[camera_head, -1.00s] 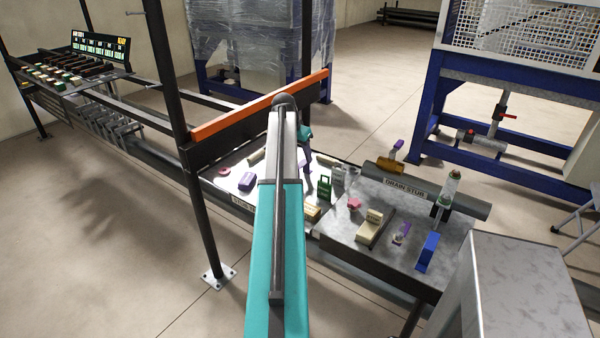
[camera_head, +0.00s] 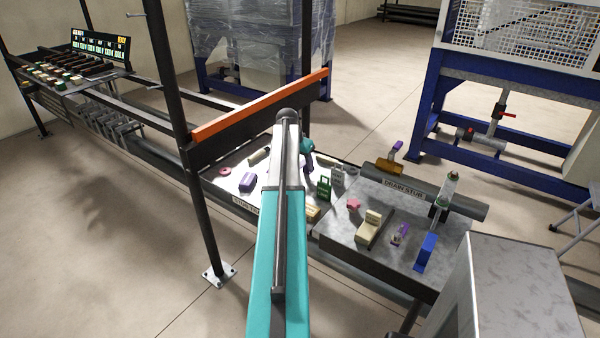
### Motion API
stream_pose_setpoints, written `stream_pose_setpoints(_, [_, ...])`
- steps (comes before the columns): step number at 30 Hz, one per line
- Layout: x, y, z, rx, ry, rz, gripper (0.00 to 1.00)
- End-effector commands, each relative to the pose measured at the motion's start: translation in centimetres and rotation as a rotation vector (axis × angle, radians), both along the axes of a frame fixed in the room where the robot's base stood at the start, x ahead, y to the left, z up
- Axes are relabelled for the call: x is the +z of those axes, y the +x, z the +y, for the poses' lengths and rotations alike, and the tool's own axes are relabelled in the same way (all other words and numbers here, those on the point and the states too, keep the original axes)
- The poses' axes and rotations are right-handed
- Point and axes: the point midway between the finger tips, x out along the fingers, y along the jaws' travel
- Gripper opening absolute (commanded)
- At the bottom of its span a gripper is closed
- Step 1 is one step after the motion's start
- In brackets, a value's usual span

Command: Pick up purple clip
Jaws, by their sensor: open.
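A purple block-like piece (camera_head: 247,180) lies on the white-topped tray (camera_head: 222,186), left of my arm. A smaller purple and grey piece (camera_head: 401,233) stands on the grey metal table to the right. I cannot tell for sure which of them is the clip. My gripper (camera_head: 308,168) is partly hidden behind my teal arm; a dark part of it hangs below the teal wrist, over the tray. It is open, with nothing visibly held. It is apart from both purple pieces, right of the first and left of the second.
A green piece (camera_head: 324,188) is close right of my gripper. A drain stub pipe (camera_head: 470,205) lies behind. An orange-topped beam (camera_head: 255,107) crosses behind my arm.

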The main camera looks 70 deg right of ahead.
Motion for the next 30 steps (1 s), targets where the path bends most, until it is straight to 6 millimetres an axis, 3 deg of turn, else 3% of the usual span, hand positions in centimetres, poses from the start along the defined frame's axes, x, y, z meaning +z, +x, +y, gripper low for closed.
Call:
stream_pose_setpoints(10, [0.03,0.03,0.02,0.0,0.0,0.0,0.45])
stream_pose_setpoints(18, [0.04,0.04,0.03,0.0,0.0,0.0,0.0])
stream_pose_setpoints(30, [0.47,0.08,-0.01,0.0,-0.001,-0.001,0.0])
